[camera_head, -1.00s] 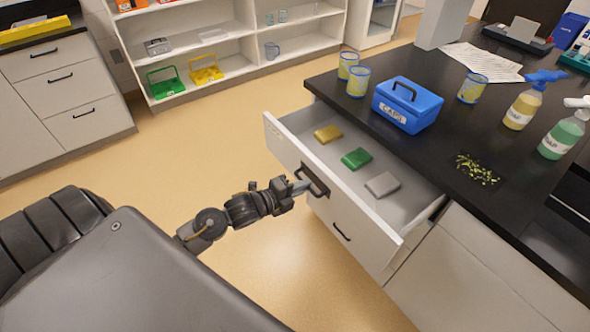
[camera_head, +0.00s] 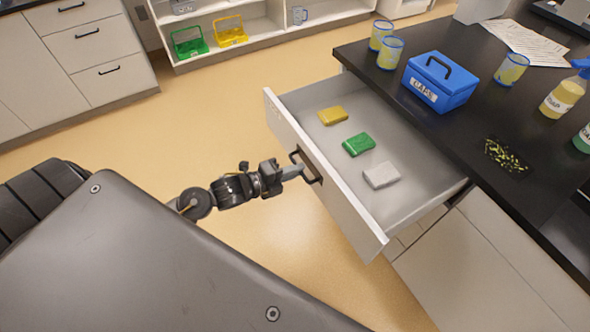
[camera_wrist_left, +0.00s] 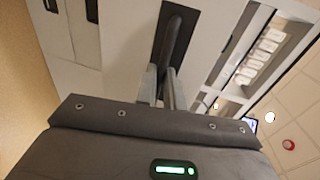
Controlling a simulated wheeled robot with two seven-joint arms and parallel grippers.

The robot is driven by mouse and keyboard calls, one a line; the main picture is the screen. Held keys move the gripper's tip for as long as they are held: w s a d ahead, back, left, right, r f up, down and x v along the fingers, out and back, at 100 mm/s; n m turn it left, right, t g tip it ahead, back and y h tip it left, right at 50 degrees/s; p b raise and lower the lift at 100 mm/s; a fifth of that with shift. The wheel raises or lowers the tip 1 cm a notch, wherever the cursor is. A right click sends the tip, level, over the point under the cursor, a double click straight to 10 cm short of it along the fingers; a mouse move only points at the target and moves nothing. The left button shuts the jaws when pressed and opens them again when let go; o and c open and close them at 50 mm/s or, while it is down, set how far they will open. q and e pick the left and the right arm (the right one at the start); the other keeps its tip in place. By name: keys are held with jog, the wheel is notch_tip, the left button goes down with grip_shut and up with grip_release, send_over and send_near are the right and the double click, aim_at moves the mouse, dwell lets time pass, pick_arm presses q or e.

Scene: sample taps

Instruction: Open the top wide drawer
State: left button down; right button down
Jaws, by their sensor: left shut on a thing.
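The top wide drawer (camera_head: 352,215) stands pulled out from under the black counter in the head view. Its inside shows a yellow packet (camera_head: 332,115), a green packet (camera_head: 358,144) and a white packet (camera_head: 381,175). My left gripper (camera_head: 300,171) is shut on the dark drawer handle (camera_head: 309,166) at the middle of the drawer front. In the left wrist view the fingers (camera_wrist_left: 160,85) close around the handle bar (camera_wrist_left: 174,42). My right gripper is not in view.
The black counter (camera_head: 440,131) carries a blue caps box (camera_head: 440,82), several blue-rimmed cups (camera_head: 389,54) and soap bottles (camera_head: 563,97). Grey cabinets (camera_head: 87,38) and white shelving stand at the back. The floor left of the drawer is clear.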

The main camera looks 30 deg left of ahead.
pick_arm(q)
jog(key=c, duration=1.5)
grip_release()
jog(key=shift+s, duration=0.1)
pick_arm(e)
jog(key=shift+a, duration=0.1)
